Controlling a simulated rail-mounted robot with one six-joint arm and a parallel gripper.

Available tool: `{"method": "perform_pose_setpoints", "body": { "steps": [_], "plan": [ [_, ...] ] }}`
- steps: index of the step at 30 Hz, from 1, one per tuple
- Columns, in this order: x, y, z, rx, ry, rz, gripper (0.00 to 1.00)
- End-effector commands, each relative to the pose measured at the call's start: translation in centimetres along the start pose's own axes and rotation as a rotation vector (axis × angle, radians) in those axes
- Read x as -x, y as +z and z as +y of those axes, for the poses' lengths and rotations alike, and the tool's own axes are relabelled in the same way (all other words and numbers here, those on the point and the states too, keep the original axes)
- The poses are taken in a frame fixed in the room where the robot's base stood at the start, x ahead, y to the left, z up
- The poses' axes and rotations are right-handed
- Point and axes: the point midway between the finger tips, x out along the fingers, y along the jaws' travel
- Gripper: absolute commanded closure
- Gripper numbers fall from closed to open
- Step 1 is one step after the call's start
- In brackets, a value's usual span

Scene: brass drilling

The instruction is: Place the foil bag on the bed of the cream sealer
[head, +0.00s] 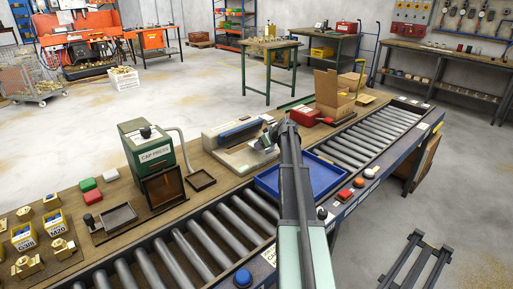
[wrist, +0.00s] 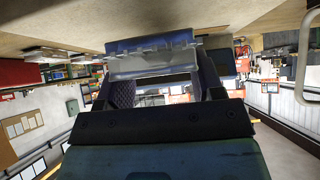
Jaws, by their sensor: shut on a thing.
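The cream sealer (head: 240,148) stands on the wooden bench behind the roller conveyor, with a long blue bar along its top. My gripper (head: 268,140) is at the sealer's right end, above or beside its bed; the exact gap cannot be told. In the wrist view my gripper (wrist: 154,82) is shut on the foil bag (wrist: 155,62), a shiny silver-grey sheet spanning the fingers. In the head view the bag is small and partly hidden by my gripper and arm.
A blue tray (head: 285,183) lies on the conveyor under my arm. The green cap press (head: 146,146) stands left of the sealer. A red box (head: 304,116) and an open cardboard box (head: 332,95) stand to its right. The rollers (head: 375,131) further right are clear.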

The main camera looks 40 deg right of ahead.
Motion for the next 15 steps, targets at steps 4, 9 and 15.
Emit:
{"method": "perform_pose_setpoints", "body": {
  "steps": [4,9,15],
  "plan": [
    [-1.2,-1.2,0.1,-0.001,0.001,0.000,0.66],
    [-1.6,-1.6,0.1,0.000,0.001,0.000,0.66],
    [-4.8,-2.0,0.0,-0.001,0.001,0.000,0.66]
  ]
}}
